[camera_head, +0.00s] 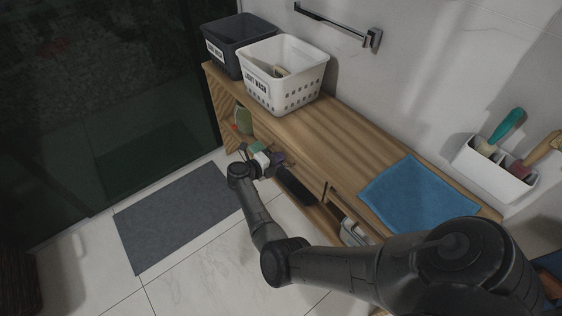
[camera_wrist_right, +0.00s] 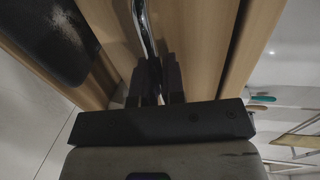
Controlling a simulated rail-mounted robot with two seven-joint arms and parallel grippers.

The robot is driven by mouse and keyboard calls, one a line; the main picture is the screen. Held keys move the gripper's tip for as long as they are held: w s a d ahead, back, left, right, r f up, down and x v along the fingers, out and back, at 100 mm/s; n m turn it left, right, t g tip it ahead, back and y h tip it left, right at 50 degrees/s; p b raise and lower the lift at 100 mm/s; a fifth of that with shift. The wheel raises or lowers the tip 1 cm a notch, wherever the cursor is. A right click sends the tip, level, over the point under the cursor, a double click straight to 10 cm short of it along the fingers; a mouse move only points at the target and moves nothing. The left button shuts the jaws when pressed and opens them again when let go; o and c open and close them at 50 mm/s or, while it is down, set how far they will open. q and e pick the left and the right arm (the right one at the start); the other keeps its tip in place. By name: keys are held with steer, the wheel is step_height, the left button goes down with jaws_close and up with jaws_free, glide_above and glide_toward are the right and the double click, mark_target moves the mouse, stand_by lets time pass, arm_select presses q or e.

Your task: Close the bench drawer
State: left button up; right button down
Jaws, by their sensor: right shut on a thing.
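The wooden bench (camera_head: 345,135) runs along the wall. In the head view my right arm reaches down to its front, with my right gripper (camera_head: 264,161) low at that side. In the right wrist view the same gripper (camera_wrist_right: 159,80) is shut on a shiny metal bar handle (camera_wrist_right: 144,28), which runs up between its fingers. The wooden drawer front (camera_wrist_right: 190,40) lies close behind the handle. How far the drawer stands out cannot be told, as my arm hides part of the bench front. My left gripper is not in view.
A white basket (camera_head: 283,80) and a dark basket (camera_head: 238,35) stand on the bench's far end. A blue towel (camera_head: 418,194) lies at its near end. A dark long object (camera_head: 296,187) is by the bench front. A grey mat (camera_head: 178,218) lies on the floor.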

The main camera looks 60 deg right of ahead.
steer(key=c, duration=1.3)
jaws_free()
steer(key=shift+s+d, duration=0.1)
steer(key=shift+d, duration=0.1)
steer(key=shift+o, duration=0.2)
steer(key=shift+a, duration=0.1)
steer(key=shift+a, duration=0.1)
steer(key=p+v, duration=0.3)
steer(key=v, duration=1)
steer(key=shift+a, duration=0.3)
